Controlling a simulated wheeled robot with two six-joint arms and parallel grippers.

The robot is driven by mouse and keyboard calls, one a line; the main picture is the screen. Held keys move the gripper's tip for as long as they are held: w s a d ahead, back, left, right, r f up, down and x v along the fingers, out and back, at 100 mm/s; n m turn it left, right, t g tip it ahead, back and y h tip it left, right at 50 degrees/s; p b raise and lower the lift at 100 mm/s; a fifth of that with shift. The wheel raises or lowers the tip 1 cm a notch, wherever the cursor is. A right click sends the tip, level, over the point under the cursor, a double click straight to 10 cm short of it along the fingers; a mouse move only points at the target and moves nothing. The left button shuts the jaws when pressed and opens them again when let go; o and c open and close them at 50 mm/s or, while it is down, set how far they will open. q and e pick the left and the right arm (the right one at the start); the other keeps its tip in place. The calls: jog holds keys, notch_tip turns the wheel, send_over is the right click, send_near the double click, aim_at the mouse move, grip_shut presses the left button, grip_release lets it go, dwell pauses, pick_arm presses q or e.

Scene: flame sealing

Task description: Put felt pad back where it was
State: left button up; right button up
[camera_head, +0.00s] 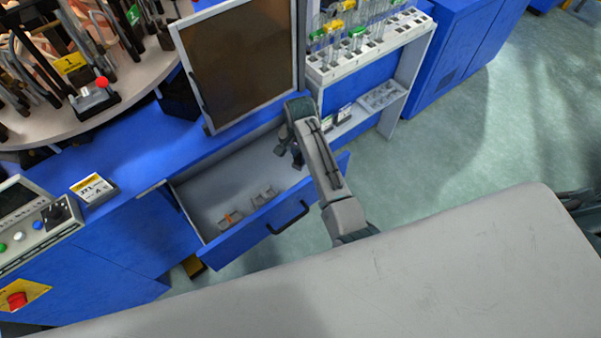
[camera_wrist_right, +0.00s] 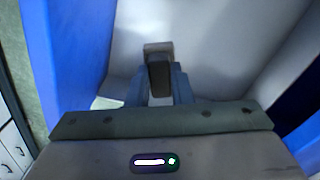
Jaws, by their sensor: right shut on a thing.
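My right gripper (camera_head: 297,160) reaches down into the right end of the open blue drawer (camera_head: 237,243). In the right wrist view its two fingers (camera_wrist_right: 159,88) are closed on a small dark block, which looks like the felt pad (camera_wrist_right: 160,76). A pale grey holder (camera_wrist_right: 158,47) shows just beyond the pad's upper end. I cannot tell whether the pad touches it or sits in it. In the head view the pad is hidden by the gripper. My left gripper is not in view.
Two small grey holders, one with an orange piece (camera_head: 233,217) and one empty-looking (camera_head: 263,195), stand in the drawer's front part. A dark framed panel (camera_head: 240,65) stands behind the drawer. A tube rack (camera_head: 370,50) is at the right. The drawer's middle floor is bare.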

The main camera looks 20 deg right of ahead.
notch_tip(320, 180, down, 8)
jog(key=shift+f+p, duration=0.1)
jog(key=shift+p, duration=0.2)
jog(key=o, duration=0.9)
jog(key=shift+f, duration=0.15)
notch_tip(320, 180, up, 12)
jog(key=shift+r+b, duration=0.2)
jog(key=shift+b, duration=0.15)
